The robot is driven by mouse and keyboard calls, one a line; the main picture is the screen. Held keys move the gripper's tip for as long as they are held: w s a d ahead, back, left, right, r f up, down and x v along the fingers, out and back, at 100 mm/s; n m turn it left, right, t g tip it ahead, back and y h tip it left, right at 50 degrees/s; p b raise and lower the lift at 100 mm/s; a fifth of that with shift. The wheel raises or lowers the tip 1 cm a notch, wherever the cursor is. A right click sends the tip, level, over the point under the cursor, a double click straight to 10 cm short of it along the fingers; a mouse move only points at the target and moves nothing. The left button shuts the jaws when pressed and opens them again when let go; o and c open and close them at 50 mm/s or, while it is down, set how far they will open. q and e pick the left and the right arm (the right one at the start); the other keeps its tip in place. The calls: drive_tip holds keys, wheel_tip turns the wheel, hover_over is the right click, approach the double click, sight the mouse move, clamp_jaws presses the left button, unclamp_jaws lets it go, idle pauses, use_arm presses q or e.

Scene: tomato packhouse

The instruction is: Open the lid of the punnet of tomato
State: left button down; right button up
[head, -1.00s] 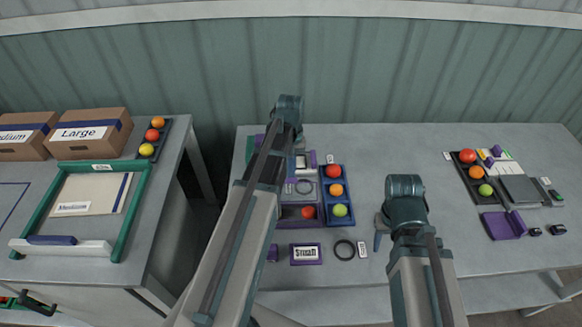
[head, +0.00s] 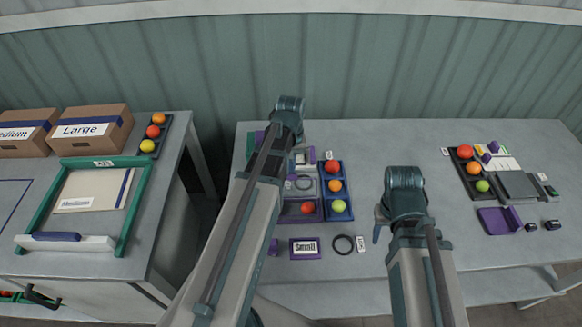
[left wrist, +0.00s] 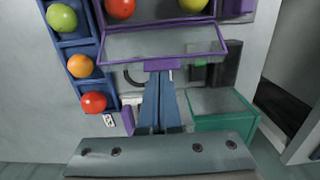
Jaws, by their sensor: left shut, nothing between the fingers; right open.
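The purple punnet (head: 301,218) stands on the middle table, partly behind my left arm. A red tomato (head: 307,208) shows in it; more tomatoes show at the top of the left wrist view. Its clear, purple-framed lid (left wrist: 165,42) extends from the tomatoes toward my left gripper and does not cover those I see; its exact tilt is unclear. My left gripper (left wrist: 162,76) is shut and empty, its tips at the purple tab (left wrist: 161,64) on the lid's edge; whether they touch is unclear. My right gripper (head: 378,229) is open and empty, right of the blue tray.
A blue tray (head: 349,188) with several tomatoes stands close right of the punnet. A purple-framed label (head: 305,248) and a black ring (head: 343,245) lie in front. A green box (left wrist: 222,110) is behind. Another tomato tray (head: 464,175) stands far right.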

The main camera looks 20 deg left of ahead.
use_arm(q)
drive_tip(key=shift+r, duration=0.2)
use_arm(e)
drive_tip(key=shift+r, duration=0.2)
use_arm(q)
drive_tip(key=shift+r+p, duration=0.65)
drive_tip(key=shift+p, duration=0.2)
use_arm(e)
drive_tip(key=shift+r, duration=0.65)
use_arm(q)
drive_tip(key=shift+f, duration=0.15)
use_arm(e)
drive_tip(key=shift+f, duration=0.15)
use_arm(q)
drive_tip(key=w+f+b, duration=0.1)
drive_tip(key=w+a+f+b, duration=0.1)
drive_tip(key=w+f+b, duration=0.1)
drive_tip(key=shift+a, duration=0.25)
use_arm(e)
drive_tip(key=f, duration=0.3)
drive_tip(key=shift+w+a, duration=0.1)
drive_tip(key=shift+a, duration=0.15)
use_arm(q)
wheel_tip(320, 180, up, 11)
drive_tip(key=p, duration=1)
use_arm(e)
wheel_tip(320, 180, up, 11)
